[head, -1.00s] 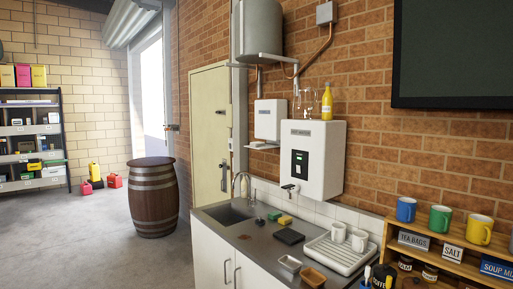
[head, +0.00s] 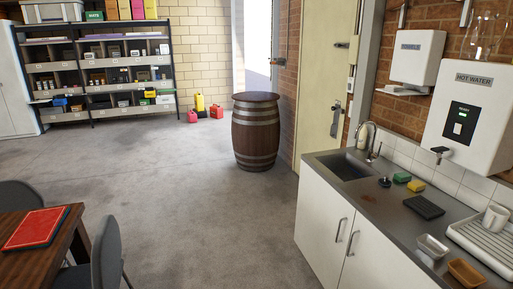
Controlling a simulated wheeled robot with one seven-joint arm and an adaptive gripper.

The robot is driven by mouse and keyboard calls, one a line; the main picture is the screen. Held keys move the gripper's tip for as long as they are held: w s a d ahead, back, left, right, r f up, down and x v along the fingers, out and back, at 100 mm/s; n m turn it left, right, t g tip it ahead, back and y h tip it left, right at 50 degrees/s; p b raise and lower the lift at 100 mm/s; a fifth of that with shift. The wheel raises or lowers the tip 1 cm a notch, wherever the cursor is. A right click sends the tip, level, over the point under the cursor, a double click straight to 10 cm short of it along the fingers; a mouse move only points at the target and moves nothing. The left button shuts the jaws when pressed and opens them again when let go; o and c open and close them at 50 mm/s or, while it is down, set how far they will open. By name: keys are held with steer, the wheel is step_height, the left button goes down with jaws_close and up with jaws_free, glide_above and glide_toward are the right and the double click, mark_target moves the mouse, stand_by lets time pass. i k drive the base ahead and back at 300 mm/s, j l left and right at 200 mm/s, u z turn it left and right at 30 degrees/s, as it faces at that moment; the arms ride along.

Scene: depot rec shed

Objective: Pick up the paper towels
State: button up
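I see no loose paper towels that I can make out for certain. My gripper is not in view.
The counter (head: 392,207) holds a sink (head: 345,167), sponges, a dish rack (head: 490,240) and small tubs. A hot water heater (head: 470,105) hangs right. A barrel (head: 256,133) stands mid-floor, shelving (head: 103,77) behind. A table (head: 22,250) and chair (head: 107,255) are front left. Floor between is clear.

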mark_target(395, 88)
steer(key=i+j, duration=0.1)
steer(key=i, duration=0.9)
steer(key=i+j+u, duration=0.1)
steer(key=i, duration=0.9)
